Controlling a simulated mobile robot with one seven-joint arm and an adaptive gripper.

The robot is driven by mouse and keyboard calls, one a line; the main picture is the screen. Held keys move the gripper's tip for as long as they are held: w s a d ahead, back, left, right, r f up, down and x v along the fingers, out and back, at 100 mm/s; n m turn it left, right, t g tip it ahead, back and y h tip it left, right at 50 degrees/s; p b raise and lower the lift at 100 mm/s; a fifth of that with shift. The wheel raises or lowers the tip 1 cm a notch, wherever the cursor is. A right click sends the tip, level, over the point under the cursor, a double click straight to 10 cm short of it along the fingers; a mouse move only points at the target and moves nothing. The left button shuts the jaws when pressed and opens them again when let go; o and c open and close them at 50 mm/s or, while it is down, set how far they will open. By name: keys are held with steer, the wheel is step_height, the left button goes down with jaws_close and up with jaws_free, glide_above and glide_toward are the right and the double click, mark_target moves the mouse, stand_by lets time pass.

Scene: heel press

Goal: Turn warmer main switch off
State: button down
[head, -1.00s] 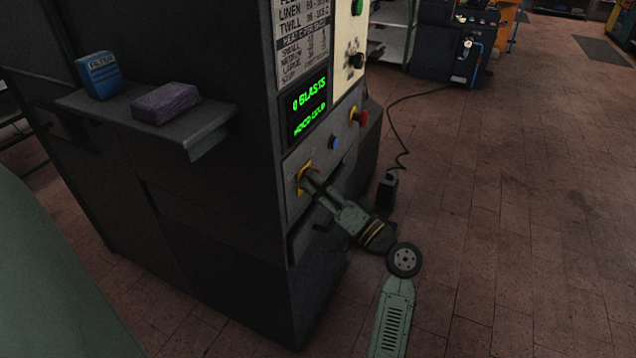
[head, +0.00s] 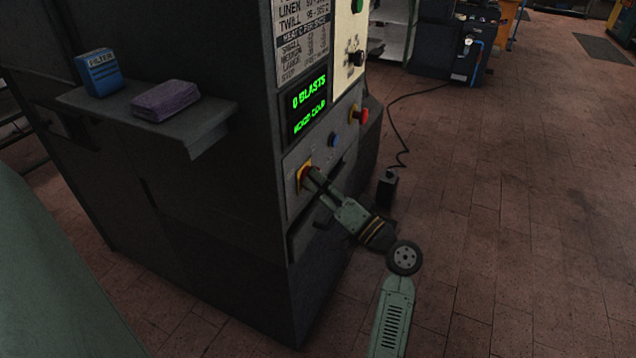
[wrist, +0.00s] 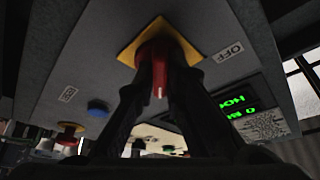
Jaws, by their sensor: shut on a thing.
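The main switch is a red rotary knob (wrist: 160,62) on a yellow plate (wrist: 131,50), set in the grey front panel of the dark machine. In the head view the yellow plate (head: 302,176) shows at the lower left of the panel. My gripper (head: 313,179) is at the switch, and in the wrist view its two fingers (wrist: 155,80) are shut on the red knob from both sides. A white mark on the knob points down in the wrist view. An OFF label (wrist: 228,51) is right of the plate, and another label (wrist: 68,94), hard to read, is left.
A blue button (head: 333,140) and a red mushroom button on yellow (head: 360,115) sit farther along the panel. The green display (head: 308,104) reads 0 BLASTS. A shelf (head: 205,138) with a blue filter box (head: 99,72) and purple block (head: 168,100) juts left. Floor at right is mostly clear.

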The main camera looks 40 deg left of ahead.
steer(key=shift+f+b, duration=0.2)
steer(key=shift+b, duration=0.4)
steer(key=n+b, duration=0.1)
steer(key=b, duration=0.2)
steer(key=n+g+b, duration=0.1)
steer(key=b, duration=0.2)
steer(key=f+n+b, duration=0.1)
steer(key=b, duration=0.2)
steer(key=shift+n+g+y, duration=0.3)
steer(key=shift+w+r+n+g+h+b, duration=0.1)
steer(key=shift+r+n+g+h+b, duration=0.3)
steer(key=shift+n+g+b, duration=2.4)
steer(key=shift+w+r+n+g+h+b, duration=0.15)
steer(key=shift+n+g+h+b, duration=0.55)
steer(key=shift+n+b, duration=4.1)
steer(key=shift+w+r+n+g+h+b, duration=0.15)
steer(key=shift+n+g+h+b, duration=0.45)
steer(key=shift+n+g+b, duration=2.15)
steer(key=n+t+b, duration=0.1)
steer(key=t+b, duration=0.1)
steer(key=b, duration=0.1)
steer(key=shift+t, duration=0.25)
steer(key=c, duration=1.7)
jaws_free()
